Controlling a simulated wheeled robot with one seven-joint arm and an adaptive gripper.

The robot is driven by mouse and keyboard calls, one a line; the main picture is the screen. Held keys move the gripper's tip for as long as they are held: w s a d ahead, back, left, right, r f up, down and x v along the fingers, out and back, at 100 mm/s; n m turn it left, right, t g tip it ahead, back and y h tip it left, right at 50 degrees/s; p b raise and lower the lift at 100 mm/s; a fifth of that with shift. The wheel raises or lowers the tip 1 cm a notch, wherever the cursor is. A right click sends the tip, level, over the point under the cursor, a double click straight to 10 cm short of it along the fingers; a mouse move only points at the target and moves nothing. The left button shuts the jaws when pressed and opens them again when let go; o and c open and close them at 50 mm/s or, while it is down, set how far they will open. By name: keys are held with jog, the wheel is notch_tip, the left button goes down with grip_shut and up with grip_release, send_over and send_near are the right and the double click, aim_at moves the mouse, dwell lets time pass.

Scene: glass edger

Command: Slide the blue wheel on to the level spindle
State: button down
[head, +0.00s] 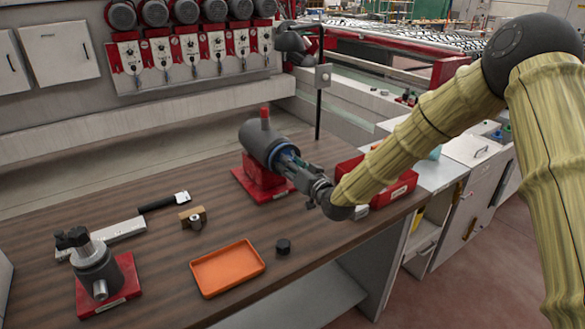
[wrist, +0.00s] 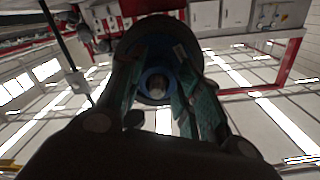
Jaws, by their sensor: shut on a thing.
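The blue wheel (head: 283,153) is between my gripper's fingers, at the open front of a grey cylindrical housing (head: 259,138) on a red base. In the wrist view the wheel (wrist: 155,84) shows as a blue ring.
A second grey unit (head: 96,268) on a red plate stands front left. An orange tray (head: 228,268), black knob (head: 283,246), small brown block (head: 193,217) and black-handled tool (head: 163,203) lie on the bench. A red bin (head: 397,190) stands right of my gripper. A thin dark post (head: 319,100) rises behind.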

jog(key=shift+w+a, duration=0.1)
jog(key=c, duration=0.9)
grip_release()
jog(key=v, duration=1.2)
